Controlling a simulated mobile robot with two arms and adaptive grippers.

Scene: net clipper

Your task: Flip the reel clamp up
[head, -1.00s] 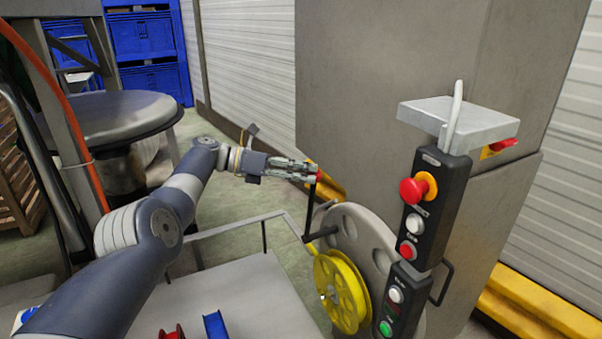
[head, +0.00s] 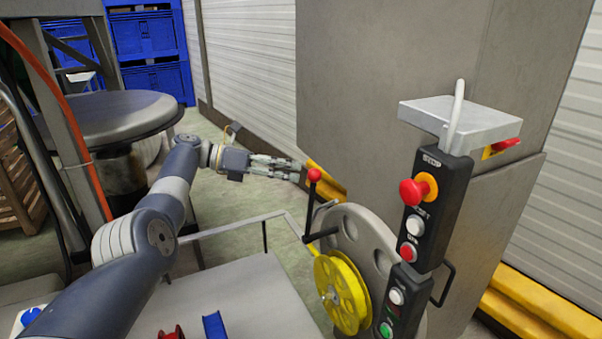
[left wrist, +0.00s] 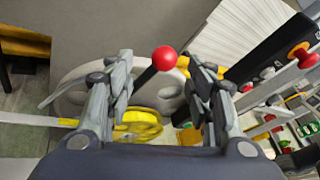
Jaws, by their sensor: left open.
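The reel clamp is a black lever with a red ball knob (head: 314,174), standing upright above the yellow reel (head: 341,293) on the grey disc (head: 372,250) in the head view. My left gripper (head: 299,170) is just left of the knob, open and apart from it. In the left wrist view the red knob (left wrist: 165,58) shows between and beyond the two open fingers, with the yellow reel (left wrist: 138,122) below it. My right gripper is not in view.
A black control box (head: 437,205) with red, white and green buttons stands right of the reel, under a grey plate (head: 470,117). A pale table (head: 235,290) with blue and red spools is in front. A round metal drum (head: 125,115) stands at left.

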